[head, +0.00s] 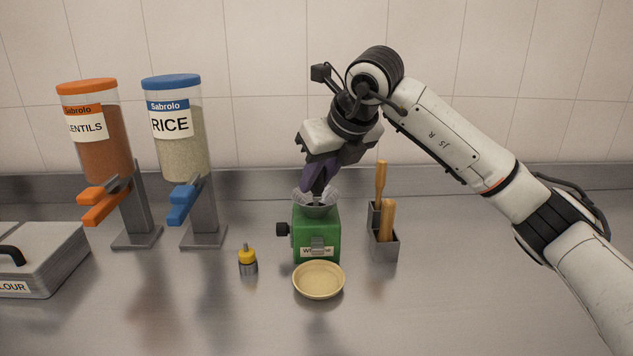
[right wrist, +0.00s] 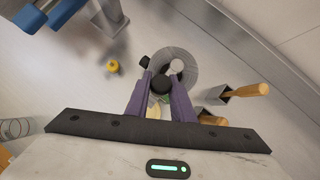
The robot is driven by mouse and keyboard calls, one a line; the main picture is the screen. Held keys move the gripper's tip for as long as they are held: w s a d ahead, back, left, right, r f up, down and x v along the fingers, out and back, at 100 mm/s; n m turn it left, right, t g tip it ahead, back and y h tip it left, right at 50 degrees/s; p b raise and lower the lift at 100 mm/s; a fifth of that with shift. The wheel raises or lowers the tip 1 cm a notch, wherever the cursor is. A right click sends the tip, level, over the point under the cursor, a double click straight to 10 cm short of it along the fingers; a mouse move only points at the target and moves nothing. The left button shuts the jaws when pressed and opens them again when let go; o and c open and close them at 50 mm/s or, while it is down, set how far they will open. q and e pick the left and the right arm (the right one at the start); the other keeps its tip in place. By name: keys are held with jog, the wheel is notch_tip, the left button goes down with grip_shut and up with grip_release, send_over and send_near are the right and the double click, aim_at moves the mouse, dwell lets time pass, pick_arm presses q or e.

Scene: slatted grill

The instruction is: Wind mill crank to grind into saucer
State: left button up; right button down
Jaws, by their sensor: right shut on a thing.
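The green mill (head: 316,240) stands on the steel counter with a grey hopper bowl (head: 314,210) on top, a dark knob on its left side and a label on its front. The cream saucer (head: 318,281) sits at the mill's front foot and looks empty. My right gripper (head: 318,190) points down over the hopper, its purple fingers hiding most of the crank. In the right wrist view the fingers are shut on the round black crank knob (right wrist: 163,84), above the ring-shaped hopper rim (right wrist: 178,56). My left gripper is in neither view.
A yellow-topped small jar (head: 248,262) stands left of the mill. A grey holder (head: 385,248) with wooden-handled tools stands close on its right. Lentil (head: 105,145) and rice (head: 181,150) dispensers and a flour box (head: 45,262) are further left. The front counter is clear.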

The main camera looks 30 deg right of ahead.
jog(key=shift+w+a, duration=0.25)
jog(key=shift+a, duration=0.2)
jog(key=shift+w, duration=0.1)
jog(key=shift+a+p, duration=0.15)
jog(key=shift+p, duration=0.15)
jog(key=shift+w+a, duration=0.35)
jog(key=shift+w, duration=0.05)
